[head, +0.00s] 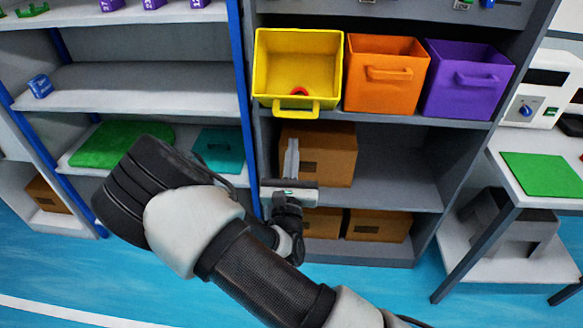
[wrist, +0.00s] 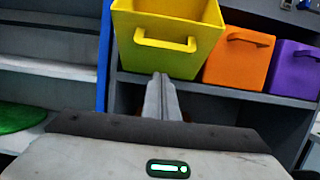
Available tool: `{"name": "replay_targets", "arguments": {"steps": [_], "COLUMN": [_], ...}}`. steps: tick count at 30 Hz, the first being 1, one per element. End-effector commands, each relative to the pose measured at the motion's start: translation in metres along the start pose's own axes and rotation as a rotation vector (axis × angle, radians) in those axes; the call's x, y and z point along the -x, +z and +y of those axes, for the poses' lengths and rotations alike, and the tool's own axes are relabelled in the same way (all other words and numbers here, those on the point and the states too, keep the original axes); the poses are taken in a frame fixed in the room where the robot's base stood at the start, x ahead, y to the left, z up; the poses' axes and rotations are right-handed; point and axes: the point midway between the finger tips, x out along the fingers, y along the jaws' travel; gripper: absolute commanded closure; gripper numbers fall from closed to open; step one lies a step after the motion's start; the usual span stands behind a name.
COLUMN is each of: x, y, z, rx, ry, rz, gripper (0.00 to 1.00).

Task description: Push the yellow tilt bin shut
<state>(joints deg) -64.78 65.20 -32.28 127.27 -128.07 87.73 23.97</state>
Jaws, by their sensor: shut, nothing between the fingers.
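The yellow tilt bin (head: 297,72) is tipped forward on the shelf at the left of a row, with its open top facing out. Its handle (head: 296,109) sticks out low at the front. A small red thing (head: 299,91) lies inside it. In the wrist view the yellow bin (wrist: 167,35) is straight ahead, its handle (wrist: 166,42) above the fingertips. My gripper (head: 291,144) is shut and empty, below the bin's front in the head view. The shut fingers (wrist: 162,78) point toward the bin in the wrist view. I cannot tell whether they touch it.
An orange bin (head: 386,76) and a purple bin (head: 466,80) stand upright to the right of the yellow one. A cardboard box (head: 335,155) sits on the shelf below, behind my gripper. A blue post (head: 240,100) rises to the left.

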Motion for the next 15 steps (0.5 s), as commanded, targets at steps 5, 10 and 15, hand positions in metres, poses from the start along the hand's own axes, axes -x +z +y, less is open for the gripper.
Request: {"name": "replay_targets", "arguments": {"steps": [5,10,15], "x": [-0.024,-0.034,-0.037], "y": [0.017,0.026,0.029], "z": [0.000,0.000,0.000], "rx": [-0.001,0.000,0.000], "ry": [-0.002,-0.001,-0.001], "rz": [-0.003,-0.001,0.001], "gripper": [1.00,1.00,1.00]}}
